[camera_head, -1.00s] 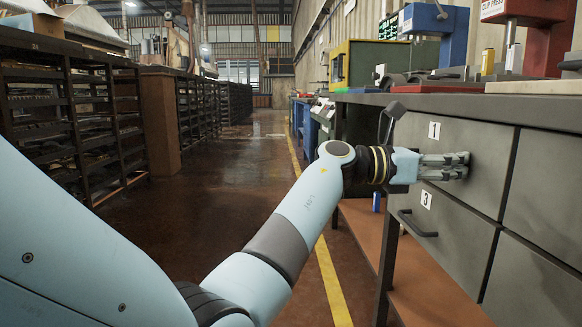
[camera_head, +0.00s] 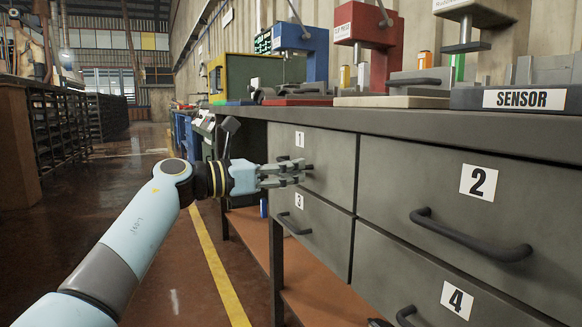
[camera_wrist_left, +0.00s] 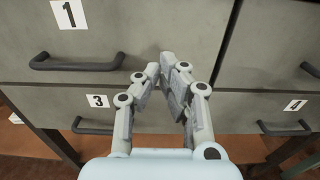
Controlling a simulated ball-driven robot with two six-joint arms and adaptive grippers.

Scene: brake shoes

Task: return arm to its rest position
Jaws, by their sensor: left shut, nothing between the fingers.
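My left arm comes in from the lower left in the head view, and its left gripper (camera_head: 290,174) is in front of drawer 1 (camera_head: 330,155). In the left wrist view the left gripper (camera_wrist_left: 167,70) is shut and empty, its fingertips together. Drawer 1's handle (camera_wrist_left: 90,63) lies to the left of the fingers there, apart from them. Drawer 1 is closed. My right gripper is in neither view.
Drawer 2 (camera_head: 460,215), drawer 3 (camera_head: 315,228) and drawer 4 (camera_head: 420,285) are closed, with protruding handles. The bench top (camera_head: 430,119) carries a blue press (camera_head: 305,45), a red press (camera_head: 365,40) and a SENSOR block (camera_head: 520,99). The aisle floor at left is clear.

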